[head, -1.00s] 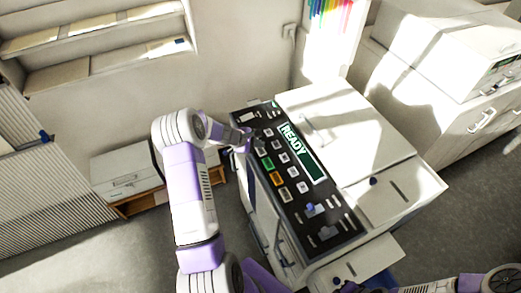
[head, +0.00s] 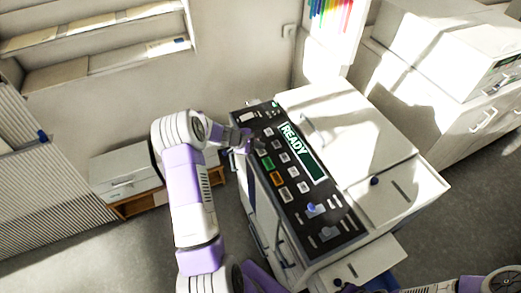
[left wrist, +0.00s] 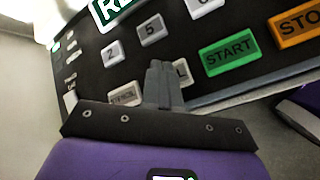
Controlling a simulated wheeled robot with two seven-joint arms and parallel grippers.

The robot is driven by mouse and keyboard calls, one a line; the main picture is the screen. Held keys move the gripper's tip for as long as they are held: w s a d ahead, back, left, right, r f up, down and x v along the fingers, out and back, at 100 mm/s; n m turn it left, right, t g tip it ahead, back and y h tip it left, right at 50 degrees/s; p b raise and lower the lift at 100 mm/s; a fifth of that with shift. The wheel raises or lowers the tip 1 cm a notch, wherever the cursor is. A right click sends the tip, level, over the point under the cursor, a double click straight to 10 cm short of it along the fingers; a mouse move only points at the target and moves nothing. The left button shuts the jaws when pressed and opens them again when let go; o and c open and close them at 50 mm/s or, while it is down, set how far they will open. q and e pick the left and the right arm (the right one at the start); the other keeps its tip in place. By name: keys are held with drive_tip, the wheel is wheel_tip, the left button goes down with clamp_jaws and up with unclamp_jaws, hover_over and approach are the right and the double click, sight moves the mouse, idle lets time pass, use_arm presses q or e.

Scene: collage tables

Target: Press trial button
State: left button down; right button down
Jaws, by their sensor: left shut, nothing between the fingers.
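The copier's dark control panel (head: 305,213) carries rows of buttons and a display (head: 300,152) reading READY. My left gripper (head: 257,146) is shut and empty, with its fingertips over the upper left part of the panel. In the left wrist view the closed fingers (left wrist: 160,72) lie in front of a grey button (left wrist: 182,72) left of the green START button (left wrist: 228,52). Only a final "L" shows on it, which fits the trial button. I cannot tell whether the fingertips touch it.
Grey buttons "2" (left wrist: 113,54) and "5" (left wrist: 150,30) sit close to the fingers. An orange STOP button (left wrist: 296,28) is beyond START. The copier's pale lid (head: 350,120) is right of the panel. A low cabinet (head: 125,172) stands at left.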

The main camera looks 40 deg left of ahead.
sight(258, 151)
use_arm(q)
drive_tip(key=shift+f+b, duration=0.35)
idle(0.3)
drive_tip(key=shift+r, duration=0.15)
drive_tip(key=shift+r+p, duration=0.4)
drive_tip(key=shift+r, duration=0.3)
drive_tip(key=shift+r+p, duration=1.65)
drive_tip(key=shift+r, duration=0.85)
drive_tip(key=shift+f, duration=0.1)
